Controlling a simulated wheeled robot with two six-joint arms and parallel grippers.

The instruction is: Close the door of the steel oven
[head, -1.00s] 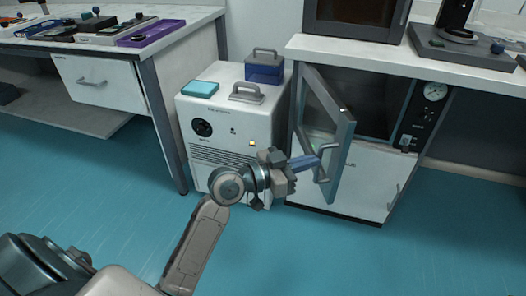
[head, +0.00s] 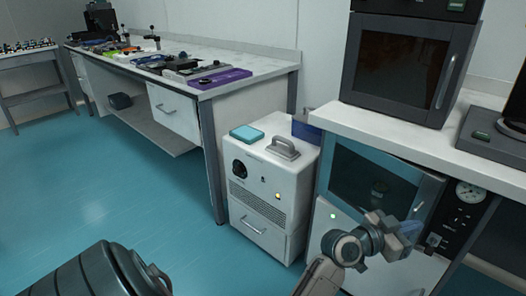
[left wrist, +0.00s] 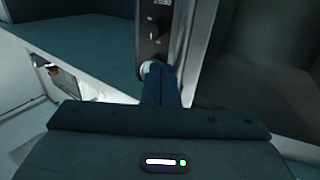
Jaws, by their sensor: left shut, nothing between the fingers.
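The steel oven sits under the right-hand bench in the head view. Its glass door (head: 372,182) now lies across the oven front, flush or nearly so; I cannot tell if a small gap is left at its right edge. The black control panel (head: 463,211) with a round gauge is just right of the door. My left gripper (head: 411,231) is shut and empty at the door's lower right, by the handle side; whether it touches is unclear. In the left wrist view its closed blue fingers (left wrist: 160,84) point toward a dark panel with knobs (left wrist: 154,28). My right gripper is not in view.
A white cabinet unit (head: 262,190) with a grey handle and teal box (head: 246,133) on top stands left of the oven. A dark microwave-like oven (head: 398,68) sits on the bench above. The blue floor (head: 150,215) at left is open.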

